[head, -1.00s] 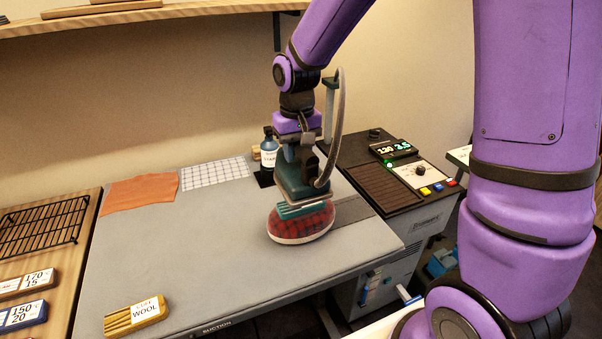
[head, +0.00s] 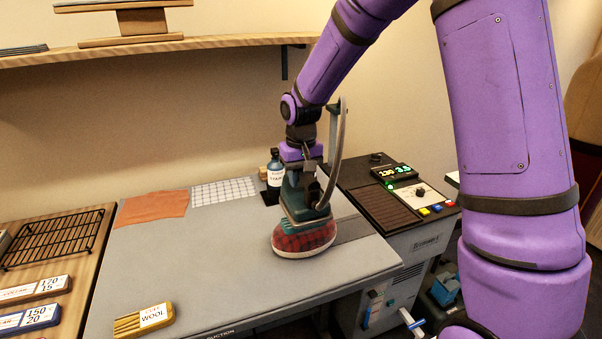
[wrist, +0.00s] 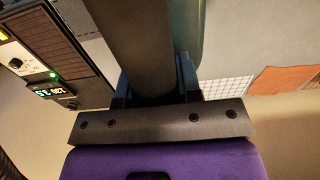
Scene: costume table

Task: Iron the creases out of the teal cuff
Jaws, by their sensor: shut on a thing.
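My gripper (head: 309,172) points down and is shut on the handle of the dark teal iron (head: 302,204). In the wrist view, the jaws (wrist: 154,88) close around a thick dark grip. The iron sits low over the red tartan pressing ham (head: 303,239), which stands on the grey board. The iron looks down on the cuff, but exact contact cannot be told.
The control unit (head: 388,198) with a green-lit display stands right of the grey board (head: 215,260). A spray bottle (head: 274,172) stands behind the iron. Orange cloth (head: 152,206), white grid cloth (head: 224,191) and a wool block (head: 144,320) lie left. The board's middle is clear.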

